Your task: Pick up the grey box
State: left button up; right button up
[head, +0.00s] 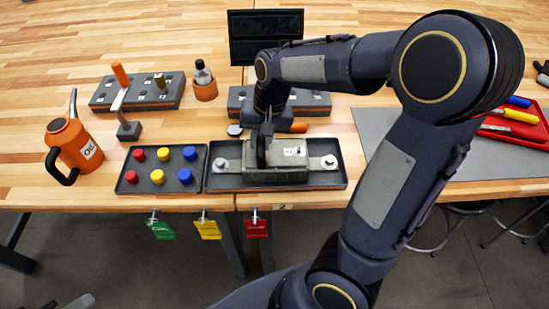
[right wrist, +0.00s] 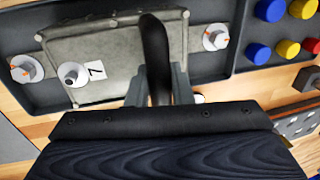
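The grey box (head: 285,176) sits in the dark tray on the bench, between two white round knobs. It has a black arched handle and a small white label; it also shows in the right wrist view (right wrist: 105,60). My right gripper (head: 263,140) is over the left part of the box, pointing down. In the right wrist view its two fingers (right wrist: 160,85) stand close on both sides of the black handle (right wrist: 155,50) and appear shut on it. Pale tips at the bottom left edge (head: 72,302) may be my left gripper; too little shows to tell its state.
Left of the dark tray (head: 335,183) is a tray with red, yellow and blue pegs (head: 158,178). An orange oil can (head: 72,145) stands farther left. Behind are tool blocks (head: 140,98) and a dark screen (head: 265,30). A red tray (head: 515,122) lies right on a grey mat.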

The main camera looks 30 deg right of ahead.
grip_shut()
jog(key=shift+r, duration=0.1)
jog(key=shift+w, duration=0.1)
jog(key=shift+r, duration=0.6)
notch_tip(320, 180, up, 2)
jog(key=shift+r, duration=0.2)
notch_tip(320, 180, up, 6)
send_over(278, 161)
jog(key=s+d+r+b, duration=0.1)
jog(key=s+d+r, duration=0.1)
jog(key=s, duration=0.6)
jog(key=shift+s+d+r, duration=0.2)
jog(key=shift+d+r, duration=0.15)
jog(key=shift+r, duration=0.35)
